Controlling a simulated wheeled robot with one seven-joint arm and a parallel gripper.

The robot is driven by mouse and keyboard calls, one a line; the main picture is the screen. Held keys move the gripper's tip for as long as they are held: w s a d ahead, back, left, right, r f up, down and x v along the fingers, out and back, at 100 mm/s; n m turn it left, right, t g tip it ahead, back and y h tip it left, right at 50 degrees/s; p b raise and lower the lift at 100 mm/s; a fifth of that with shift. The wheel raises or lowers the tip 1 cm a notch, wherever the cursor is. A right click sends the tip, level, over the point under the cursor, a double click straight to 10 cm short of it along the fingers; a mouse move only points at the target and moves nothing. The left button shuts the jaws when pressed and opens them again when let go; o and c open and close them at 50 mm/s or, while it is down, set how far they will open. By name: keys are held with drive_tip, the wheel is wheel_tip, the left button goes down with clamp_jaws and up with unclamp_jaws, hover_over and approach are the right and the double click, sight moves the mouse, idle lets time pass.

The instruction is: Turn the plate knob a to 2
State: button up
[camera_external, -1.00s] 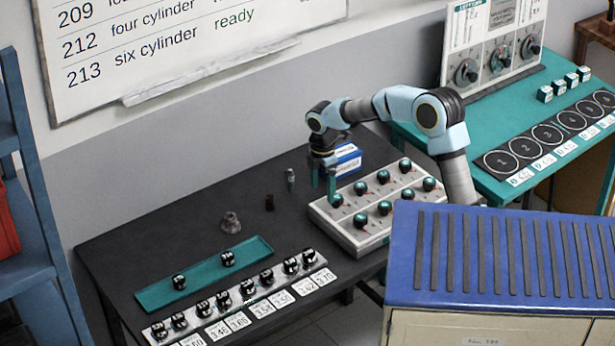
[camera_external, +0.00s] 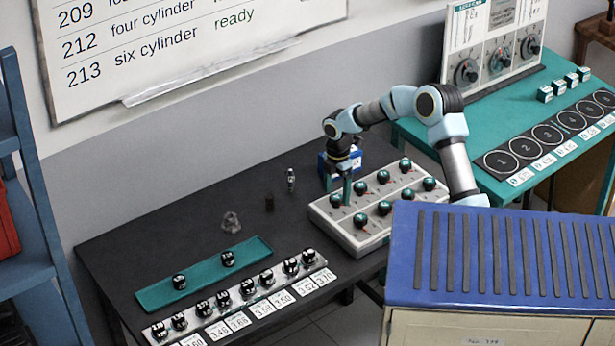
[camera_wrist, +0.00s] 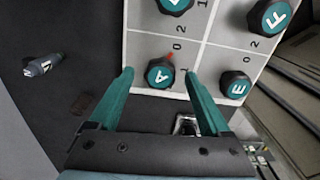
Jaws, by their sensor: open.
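The plate knob A (camera_wrist: 159,73) is a dark round knob with a teal top lettered A, in the wrist view. Its red mark points up toward the printed 0; a 1 is printed at its right, and I see no 2 below it. Knob A (camera_external: 336,200) is on the near left end of the light grey plate (camera_external: 352,240) in the external view. My gripper (camera_wrist: 158,72) is open, with one teal finger on either side of knob A; I cannot tell if they touch it. My gripper also shows in the external view (camera_external: 338,188), pointing down.
Other plate knobs stand close by, including E (camera_wrist: 235,88) and F (camera_wrist: 270,16). A teal tray (camera_external: 205,273) lies farther left.

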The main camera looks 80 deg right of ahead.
drive_tip(key=shift+f, duration=0.45)
clamp_jaws()
idle(0.4)
